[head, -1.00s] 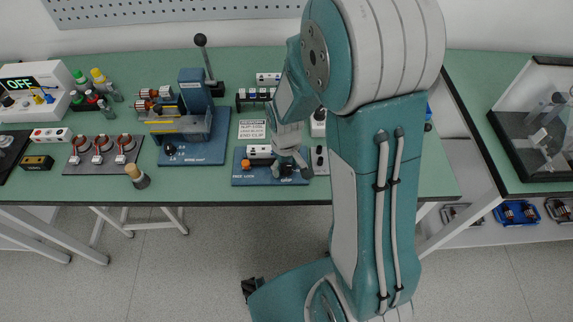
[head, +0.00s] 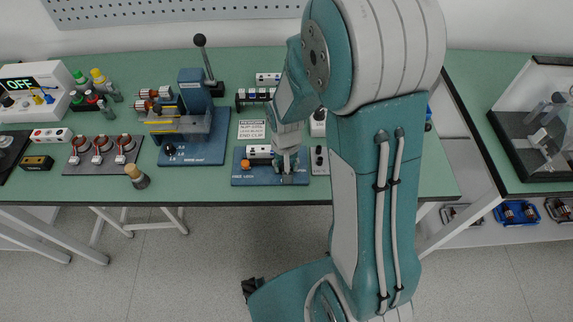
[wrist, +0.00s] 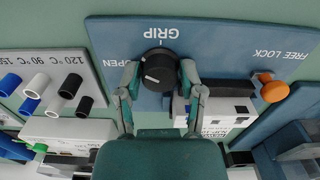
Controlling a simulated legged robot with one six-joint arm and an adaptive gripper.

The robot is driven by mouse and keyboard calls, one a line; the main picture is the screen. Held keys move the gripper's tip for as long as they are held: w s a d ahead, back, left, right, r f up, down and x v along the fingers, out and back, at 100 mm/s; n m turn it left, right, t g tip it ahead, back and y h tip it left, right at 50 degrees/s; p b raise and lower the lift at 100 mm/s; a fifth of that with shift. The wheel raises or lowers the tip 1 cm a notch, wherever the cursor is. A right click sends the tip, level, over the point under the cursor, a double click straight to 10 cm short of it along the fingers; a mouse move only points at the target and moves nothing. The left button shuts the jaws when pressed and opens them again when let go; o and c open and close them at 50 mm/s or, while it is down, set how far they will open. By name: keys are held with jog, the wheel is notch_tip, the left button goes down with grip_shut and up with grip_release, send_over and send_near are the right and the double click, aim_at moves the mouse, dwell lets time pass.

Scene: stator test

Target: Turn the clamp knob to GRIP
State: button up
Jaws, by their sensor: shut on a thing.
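The black clamp knob (wrist: 159,70) sits on a blue panel (wrist: 110,35), with GRIP printed beside it and OPEN to its left in the wrist view. A pale mark shows on its rim, but I cannot tell exactly where it points. My gripper (wrist: 160,73) has one finger on each side of the knob and is shut on it. In the head view my gripper (head: 287,176) stands over the right part of the same panel (head: 262,181) and hides the knob.
An orange knob (wrist: 275,92) labelled FREE LOCK is on the same panel. A white block (head: 258,152) stands behind. A grey panel with several coloured cylinders (wrist: 68,87) lies left in the wrist view. A blue machine with a tall lever (head: 193,130) stands left.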

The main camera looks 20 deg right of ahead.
jog(key=m, duration=0.4)
jog(key=shift+s+m, duration=0.1)
jog(key=shift+m, duration=0.2)
jog(key=m, duration=0.3)
jog(key=o, duration=0.7)
jog(key=shift+w+a+r, duration=0.1)
jog(key=shift+w, duration=0.1)
notch_tip(320, 180, up, 6)
jog(key=shift+f, duration=0.1)
jog(key=shift+s, duration=0.1)
